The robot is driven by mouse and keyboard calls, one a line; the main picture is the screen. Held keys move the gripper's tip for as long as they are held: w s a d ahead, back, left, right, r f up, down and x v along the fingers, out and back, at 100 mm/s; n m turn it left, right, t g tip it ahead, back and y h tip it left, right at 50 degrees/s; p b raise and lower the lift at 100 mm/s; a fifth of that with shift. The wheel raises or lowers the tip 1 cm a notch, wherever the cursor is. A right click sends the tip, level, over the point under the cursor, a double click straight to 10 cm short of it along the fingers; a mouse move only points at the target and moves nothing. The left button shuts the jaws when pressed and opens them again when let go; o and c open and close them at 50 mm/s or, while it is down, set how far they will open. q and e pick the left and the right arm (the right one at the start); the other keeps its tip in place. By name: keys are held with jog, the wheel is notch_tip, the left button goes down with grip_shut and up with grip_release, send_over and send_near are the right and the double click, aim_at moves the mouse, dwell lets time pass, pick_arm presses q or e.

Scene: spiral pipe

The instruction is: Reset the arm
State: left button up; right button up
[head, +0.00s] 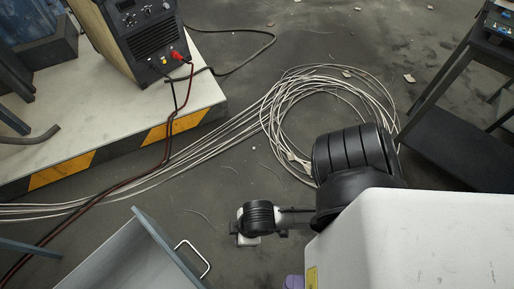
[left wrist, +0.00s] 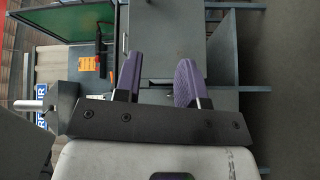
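My left gripper (left wrist: 158,62) shows in the left wrist view with two purple fingers apart and nothing between them. Behind the gap is a grey cabinet front. In the head view only a small purple piece (head: 293,282), which looks like a gripper finger, shows at the bottom edge beside my white arm housing. My black arm joints and a thin link reach over the floor at centre right in the head view. I cannot make out a right gripper in either view.
A welding machine (head: 138,38) stands on a platform (head: 205,68) with a striped edge. A cable coil (head: 285,100) lies on the floor. A grey panel (head: 140,258) with a white handle (head: 196,258) is at bottom left. A dark table (head: 438,85) stands right. An orange item (left wrist: 89,67) is beyond the gripper.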

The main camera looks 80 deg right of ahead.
pick_arm(q)
jog(key=s+d+f+m+g+h, duration=0.2)
jog(key=d+f+m+g+h, duration=0.2)
jog(key=d+m+g+h, duration=0.75)
jog(key=w+a+r+m+g+y+p, duration=0.2)
jog(key=w+a+m+g+y, duration=0.15)
jog(key=a, duration=0.65)
jog(key=w+a+r+m+g+y+p, duration=0.2)
jog(key=a+m+g+y+p, duration=0.15)
jog(key=a, duration=0.75)
jog(key=w+a+r+n+t+y+p, duration=0.1)
jog(key=w+a+r+y+p, duration=0.1)
jog(key=w+a+r+p, duration=0.3)
jog(key=w+a+r+t+y+p, duration=0.1)
jog(key=w+a+r+p, duration=0.1)
jog(key=a+r, duration=0.6)
jog(key=w+a+r+n+t+y+p, duration=0.1)
jog(key=w+a+r+y+p, duration=0.1)
jog(key=w+a+r+p, duration=0.3)
notch_tip(320, 180, up, 43)
jog(key=a+p, duration=0.2)
jog(key=p, duration=3.8)
jog(key=shift+w+a+t, duration=0.25)
jog(key=shift+w+t, duration=0.1)
jog(key=shift+w, duration=0.1)
pick_arm(e)
notch_tip(320, 180, up, 58)
jog(key=shift+w+d, duration=0.4)
jog(key=shift+w, duration=0.05)
